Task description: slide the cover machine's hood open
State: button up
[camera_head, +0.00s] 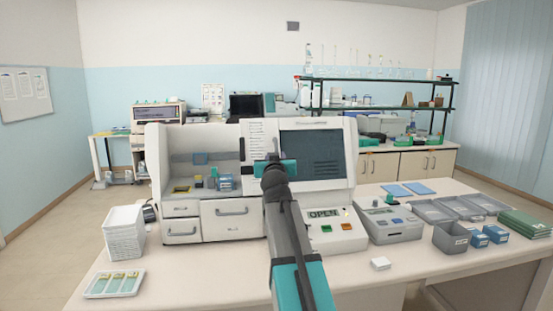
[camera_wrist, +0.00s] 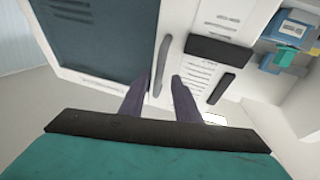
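The cover machine (camera_head: 222,139) is a white cabinet on the bench. Its hood (camera_head: 340,128) has a dark window (camera_head: 312,154) and sits over the right half, while the bay (camera_head: 180,160) on the left is uncovered. In the wrist view the hood's dark window (camera_wrist: 95,40) fills the upper left, with a slim grey vertical handle (camera_wrist: 161,68) beside it. My gripper (camera_wrist: 160,88) is open, its two dark fingers apart on either side of the handle's lower end. I cannot tell whether they touch it. In the head view my arm hides the fingertips.
A control panel (camera_head: 332,238) reading OPEN stands at the machine's lower right. A grey device (camera_head: 393,229), trays (camera_head: 435,212) and blue boxes (camera_head: 494,234) lie to the right. White stacked trays (camera_head: 122,236) and a slide tray (camera_head: 113,284) are at left.

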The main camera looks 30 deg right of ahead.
jog(key=b+v, duration=0.2)
jog(key=v, duration=1)
jog(key=shift+d, duration=0.1)
dwell(0.5)
